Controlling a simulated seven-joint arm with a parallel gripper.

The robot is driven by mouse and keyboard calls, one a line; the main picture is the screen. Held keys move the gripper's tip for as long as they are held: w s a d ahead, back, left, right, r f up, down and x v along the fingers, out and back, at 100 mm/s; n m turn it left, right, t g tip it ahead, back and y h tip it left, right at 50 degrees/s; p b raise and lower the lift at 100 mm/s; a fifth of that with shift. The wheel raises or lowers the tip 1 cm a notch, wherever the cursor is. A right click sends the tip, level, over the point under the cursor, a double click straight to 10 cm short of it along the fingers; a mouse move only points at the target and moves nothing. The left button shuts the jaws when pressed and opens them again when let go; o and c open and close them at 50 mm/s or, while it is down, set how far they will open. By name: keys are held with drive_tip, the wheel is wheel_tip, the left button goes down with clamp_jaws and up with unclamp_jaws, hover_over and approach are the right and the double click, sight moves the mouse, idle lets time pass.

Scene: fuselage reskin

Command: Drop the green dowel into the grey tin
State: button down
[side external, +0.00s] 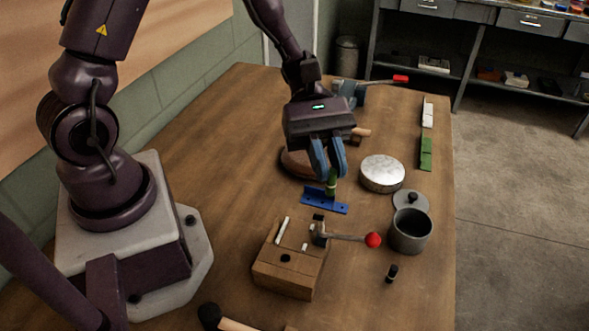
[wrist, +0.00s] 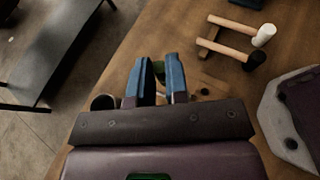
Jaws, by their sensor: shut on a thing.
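The green dowel (side external: 332,186) is upright between the blue fingers of my gripper (side external: 329,172), which is shut on it. Its lower end is just over or in the blue bracket (side external: 325,203); I cannot tell if they touch. The grey tin (side external: 408,235) stands open on the table, right of and nearer the camera than my gripper. Its inside looks dark and its floor is hidden.
A grey lid (side external: 410,201) lies beside the tin, with a round silver can (side external: 382,173) behind it. A wooden block (side external: 290,270) with a red-knobbed clamp (side external: 372,240) stands left of the tin. A small black-capped item (side external: 391,273) is in front.

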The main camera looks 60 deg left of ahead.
drive_tip(key=w+d, duration=0.2)
drive_tip(key=w, duration=0.7)
drive_tip(key=w+d, duration=0.3)
drive_tip(key=w, duration=0.5)
drive_tip(key=shift+w+f, duration=0.15)
drive_tip(key=shift+f, duration=3.45)
drive_tip(key=shift+w+f, duration=0.1)
drive_tip(key=shift+f, duration=3.5)
drive_tip(key=c, duration=1.1)
unclamp_jaws()
drive_tip(key=shift+o, duration=0.2)
drive_tip(key=shift+a, duration=0.15)
drive_tip(key=v, duration=1.3)
